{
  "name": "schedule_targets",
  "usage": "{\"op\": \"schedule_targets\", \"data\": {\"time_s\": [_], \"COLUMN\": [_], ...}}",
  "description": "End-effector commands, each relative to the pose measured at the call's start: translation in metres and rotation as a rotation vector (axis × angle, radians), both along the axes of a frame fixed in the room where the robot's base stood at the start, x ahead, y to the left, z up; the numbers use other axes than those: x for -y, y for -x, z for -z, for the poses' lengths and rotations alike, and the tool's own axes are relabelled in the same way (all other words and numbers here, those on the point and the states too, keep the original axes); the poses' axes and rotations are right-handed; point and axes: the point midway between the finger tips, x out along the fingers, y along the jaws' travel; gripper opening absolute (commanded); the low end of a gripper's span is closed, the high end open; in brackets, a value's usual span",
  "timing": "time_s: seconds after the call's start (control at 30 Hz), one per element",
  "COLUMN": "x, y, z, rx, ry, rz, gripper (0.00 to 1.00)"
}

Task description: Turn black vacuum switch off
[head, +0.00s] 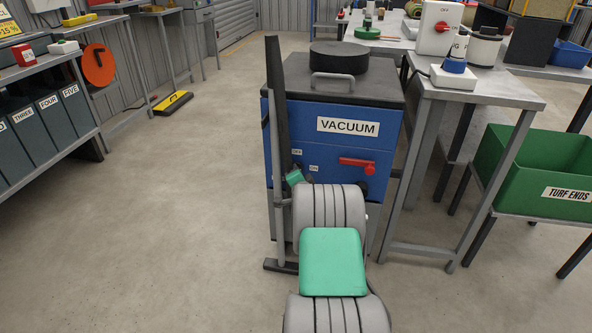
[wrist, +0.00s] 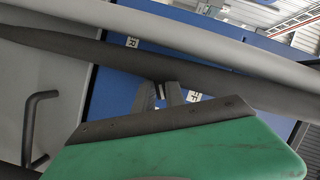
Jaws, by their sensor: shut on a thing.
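The blue vacuum cabinet (head: 340,115), lettered VACUUM, stands ahead with a dark grey lid. Two small white labels, one (head: 297,152) upper left and one (head: 313,168) lower right, sit on its front. My gripper (head: 296,170) is at the cabinet's left front, by these labels. In the wrist view my gripper's two dark fingers (wrist: 163,94) reach to the blue panel between the labels and are shut on a small dark part, apparently the black vacuum switch. The fingers mostly hide it, so its position cannot be read.
A dark grey pole and a light pipe (head: 273,150) rise close at the cabinet's left. A red handle (head: 357,162) is on its front right. A table (head: 490,90) and a green bin (head: 535,170) stand right.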

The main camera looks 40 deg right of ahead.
Motion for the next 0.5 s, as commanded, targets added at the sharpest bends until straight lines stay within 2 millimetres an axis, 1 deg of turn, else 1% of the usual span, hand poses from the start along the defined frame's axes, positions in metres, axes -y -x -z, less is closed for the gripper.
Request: {"op": "schedule_targets", "data": {"time_s": [0.03, 0.5], "x": [-0.0004, -0.0019], "y": [0.0002, -0.0013], "z": [-0.0023, -0.0011], "rx": [-0.036, -0.393], "ry": [0.027, 0.299], "rz": [0.000, -0.001], "gripper": [0.00, 0.00]}}
